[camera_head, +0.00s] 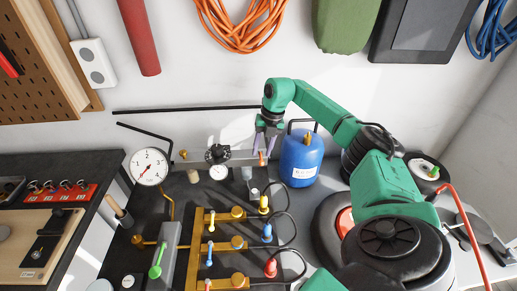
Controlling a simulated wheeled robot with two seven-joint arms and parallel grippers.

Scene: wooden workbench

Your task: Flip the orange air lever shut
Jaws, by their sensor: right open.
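A small orange lever (262,158) stands at the right end of a grey horizontal bar (240,156) with a black knob and fittings. My right gripper (264,149) hangs over this end of the bar, fingers pointing down. Its purple fingers are apart, one on each side of the orange lever as seen from here. I cannot tell whether they touch it. The gripper hides part of the bar's end. My left gripper is not in view.
A blue gas canister (301,160) stands close right of the gripper. A round gauge (149,166) is at left. Brass rails (219,254) carry yellow, blue and red plugs with black cables. A green lever (157,262) sits on a grey block in front.

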